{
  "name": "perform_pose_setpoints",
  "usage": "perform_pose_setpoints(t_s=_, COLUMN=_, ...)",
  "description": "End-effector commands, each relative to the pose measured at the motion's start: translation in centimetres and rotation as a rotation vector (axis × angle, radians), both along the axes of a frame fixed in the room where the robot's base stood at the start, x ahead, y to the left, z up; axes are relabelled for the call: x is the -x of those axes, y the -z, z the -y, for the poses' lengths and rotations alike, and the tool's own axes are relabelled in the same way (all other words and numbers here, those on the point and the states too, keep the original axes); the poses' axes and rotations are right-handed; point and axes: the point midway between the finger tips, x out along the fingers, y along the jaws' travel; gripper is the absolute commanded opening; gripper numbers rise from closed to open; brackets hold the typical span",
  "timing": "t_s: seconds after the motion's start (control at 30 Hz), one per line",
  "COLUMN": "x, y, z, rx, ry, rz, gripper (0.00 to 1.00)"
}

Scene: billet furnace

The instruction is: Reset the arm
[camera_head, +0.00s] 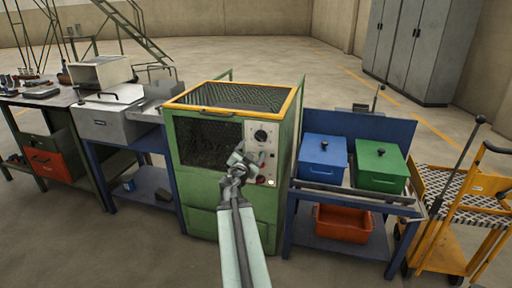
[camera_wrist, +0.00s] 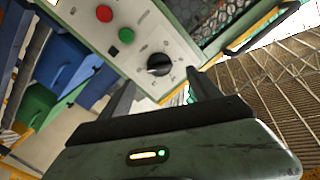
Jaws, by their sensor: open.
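My arm reaches forward from the bottom of the head view, and my gripper (camera_head: 238,160) is in front of the control panel of the green furnace cabinet. In the wrist view my gripper (camera_wrist: 160,90) shows two dark fingers spread apart, with nothing between them. The control panel (camera_wrist: 130,35) lies beyond the fingertips, tilted in this view. It bears a red button (camera_wrist: 104,13), a green button (camera_wrist: 126,35) and a black knob (camera_wrist: 158,64). The knob appears between the fingers; I cannot tell whether they touch the panel. In the head view the arm hides part of the panel.
The green cabinet (camera_head: 205,190) has a yellow-framed mesh top. Blue (camera_head: 322,160) and green (camera_head: 380,168) lidded boxes stand on the bench at right, above an orange bin (camera_head: 342,223). A yellow cart (camera_head: 465,195) stands far right. Workbenches stand at left. Open floor lies behind.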

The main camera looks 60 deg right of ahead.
Motion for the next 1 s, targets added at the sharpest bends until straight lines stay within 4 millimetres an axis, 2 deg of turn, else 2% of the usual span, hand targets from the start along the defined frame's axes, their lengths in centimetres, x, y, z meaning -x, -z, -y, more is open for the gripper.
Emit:
perform_pose_setpoints(t_s=0.43, x=0.0, y=0.0, z=0.0, rx=0.0, ry=0.001, rz=0.0, gripper=0.73)
perform_pose_setpoints(t_s=0.5, x=-0.8, y=0.0, z=-0.6, rx=0.0, ry=-0.013, rz=0.0, gripper=0.73)
perform_pose_setpoints(t_s=0.57, x=-2.6, y=0.0, z=-2.0, rx=0.0, ry=-0.043, rz=0.0, gripper=0.73)
perform_pose_setpoints(t_s=0.67, x=-7.9, y=0.0, z=-6.6, rx=0.0, ry=-0.136, rz=0.0, gripper=0.73)
perform_pose_setpoints(t_s=0.7, x=-10.4, y=0.0, z=-9.1, rx=-0.002, ry=-0.184, rz=0.002, gripper=0.73)
perform_pose_setpoints(t_s=0.77, x=-14.0, y=0.4, z=-13.3, rx=-0.031, ry=-0.255, rz=0.026, gripper=0.73)
perform_pose_setpoints(t_s=0.8, x=-16.1, y=0.9, z=-16.2, rx=-0.068, ry=-0.292, rz=0.051, gripper=0.73)
perform_pose_setpoints(t_s=0.87, x=-18.7, y=2.1, z=-20.8, rx=-0.136, ry=-0.33, rz=0.069, gripper=0.73)
perform_pose_setpoints(t_s=0.9, x=-20.1, y=3.2, z=-23.9, rx=-0.186, ry=-0.346, rz=0.056, gripper=0.73)
perform_pose_setpoints(t_s=0.97, x=-21.5, y=5.4, z=-28.5, rx=-0.26, ry=-0.364, rz=-0.003, gripper=0.73)
perform_pose_setpoints(t_s=1.0, x=-22.0, y=7.1, z=-31.5, rx=-0.31, ry=-0.374, rz=-0.067, gripper=0.73)
